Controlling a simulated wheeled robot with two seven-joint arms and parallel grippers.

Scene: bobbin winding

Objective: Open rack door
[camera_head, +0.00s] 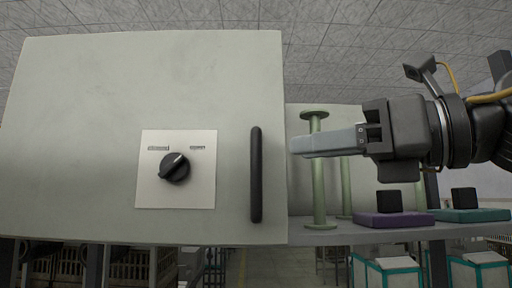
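The rack door (90,100) is a large flat light-grey panel filling the left and middle of the head view. A dark vertical bar handle (256,175) is near its right edge. A black rotary knob (174,168) sits on a white plate at the panel's middle. My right gripper (294,147) comes in from the right, its light-grey fingers pointing left with tips just right of the handle, apart from it in the picture. The fingers overlap from this side, so their opening is hidden. My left gripper is out of view.
Right of the panel, a grey shelf (345,236) carries green bobbins (318,190), partly behind my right gripper. A purple block (393,220) and a teal block (470,215), each with a black knob on top, sit further right. Crates and teal-edged boxes stand below.

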